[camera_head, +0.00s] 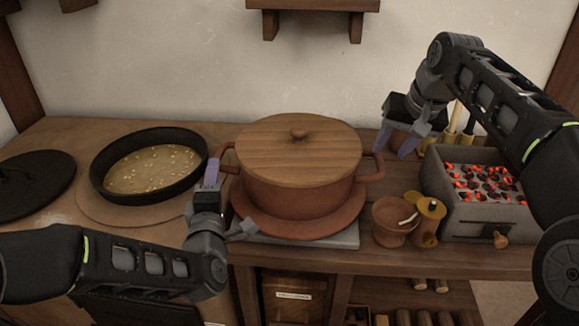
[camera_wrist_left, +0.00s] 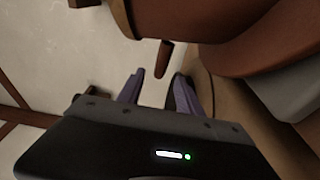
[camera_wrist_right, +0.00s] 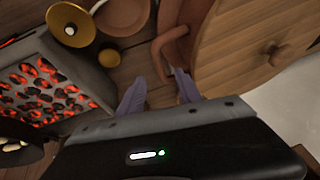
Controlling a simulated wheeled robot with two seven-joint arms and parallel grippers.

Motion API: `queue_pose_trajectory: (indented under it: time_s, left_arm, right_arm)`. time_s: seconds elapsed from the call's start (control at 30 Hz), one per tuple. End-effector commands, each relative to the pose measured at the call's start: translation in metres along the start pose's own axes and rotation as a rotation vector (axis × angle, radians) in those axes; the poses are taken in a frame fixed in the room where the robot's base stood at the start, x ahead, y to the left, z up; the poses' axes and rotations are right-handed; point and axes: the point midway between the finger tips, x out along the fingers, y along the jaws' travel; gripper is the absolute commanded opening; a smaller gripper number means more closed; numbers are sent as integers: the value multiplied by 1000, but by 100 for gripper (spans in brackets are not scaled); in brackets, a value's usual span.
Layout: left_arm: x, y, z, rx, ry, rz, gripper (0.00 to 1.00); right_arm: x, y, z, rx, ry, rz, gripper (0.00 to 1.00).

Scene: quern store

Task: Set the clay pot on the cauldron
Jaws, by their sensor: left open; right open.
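The clay pot (camera_head: 300,203) is a reddish-brown round pot with a wooden lid (camera_head: 300,145) and two side handles. It stands upright on a round terracotta plate over a grey slab. My left gripper (camera_head: 228,198) is open at the pot's left handle (camera_head: 228,157); the handle end (camera_wrist_left: 163,60) shows ahead of the gap between its fingertips. My right gripper (camera_head: 396,145) is open just beyond the right handle (camera_head: 372,166). In the right wrist view this handle (camera_wrist_right: 168,42) lies just ahead of the fingertips, and they seem not closed on it. I cannot make out a separate cauldron.
A grey brazier (camera_head: 460,212) with glowing coals stands at right. A small clay bowl (camera_head: 390,232) and a yellow-topped jar (camera_head: 428,230) sit between it and the pot. A black pan (camera_head: 150,195) with grainy food and a dark lid (camera_head: 35,185) lie left.

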Motion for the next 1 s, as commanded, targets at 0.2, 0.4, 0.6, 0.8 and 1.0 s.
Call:
queue_pose_trajectory:
  time_s: [0.2,0.4,0.6,0.8,1.0]
  left_arm:
    - [0,0,0,0,0,0,42]
    - [2,0,0,1,0,0,42]
    - [18,-1,0,0,1,-1,42]
    - [47,-1,0,1,1,-1,42]
    - [71,0,0,0,1,0,42]
  right_arm:
    - [0,0,0,0,0,0,41]
    - [2,0,0,0,-1,0,41]
    - [19,0,1,0,-3,0,41]
    - [48,0,1,0,-3,2,41]
    - [71,0,0,1,0,1,41]
